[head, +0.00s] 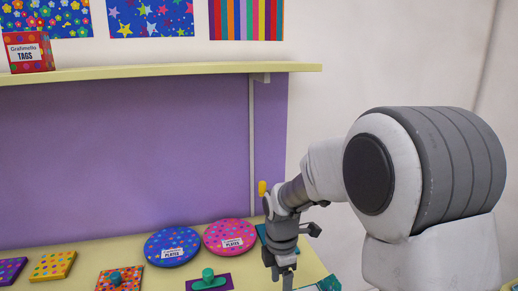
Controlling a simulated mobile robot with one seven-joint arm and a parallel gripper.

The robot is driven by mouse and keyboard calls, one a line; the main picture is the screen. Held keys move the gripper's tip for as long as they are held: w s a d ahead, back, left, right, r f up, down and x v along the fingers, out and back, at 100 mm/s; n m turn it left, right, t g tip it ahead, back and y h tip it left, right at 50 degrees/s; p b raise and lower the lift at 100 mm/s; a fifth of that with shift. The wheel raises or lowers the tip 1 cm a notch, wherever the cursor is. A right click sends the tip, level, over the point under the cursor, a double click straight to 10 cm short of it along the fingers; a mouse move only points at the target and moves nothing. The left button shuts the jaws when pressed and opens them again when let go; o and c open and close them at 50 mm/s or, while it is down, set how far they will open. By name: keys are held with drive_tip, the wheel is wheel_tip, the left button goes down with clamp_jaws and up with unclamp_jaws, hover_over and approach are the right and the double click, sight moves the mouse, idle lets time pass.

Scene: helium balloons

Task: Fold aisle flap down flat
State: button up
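My gripper (281,274) hangs pointing down over the right part of the pale yellow counter (130,252), at the bottom of the head view. Its fingertips are small and near the lower edge, so I cannot tell whether they are open or shut, or whether they hold anything. I cannot make out an aisle flap in this view; it may be outside the picture or hidden behind my arm. A small yellow piece (262,188) shows just above my wrist; I cannot tell what it belongs to.
Blue (172,247) and pink (230,236) dotted plate packs lie at the back. Purple (10,270), yellow (52,266) and orange (130,278) patterned flat packs lie in front; a teal knobbed object (209,281) sits near my gripper. A yellow shelf (160,73) with a tags box (28,53) overhangs.

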drive_tip(key=shift+r+p, duration=1.5)
drive_tip(key=shift+r, duration=0.5)
wheel_tip(320, 180, up, 4)
drive_tip(key=p, duration=0.3)
drive_tip(key=shift+a, duration=0.1)
drive_tip(key=s+d+r+m+t, duration=0.2)
drive_tip(key=s+d+r+m, duration=0.2)
drive_tip(key=s+m, duration=0.6)
drive_tip(key=s+d+r+m+t+b, duration=0.1)
drive_tip(key=s+d+r+m+t, duration=0.2)
drive_tip(key=s+r+m, duration=0.6)
drive_tip(key=shift+s+d+r+m+t, duration=0.15)
drive_tip(key=shift+s+d+m+t, duration=0.2)
drive_tip(key=shift+d+m, duration=0.75)
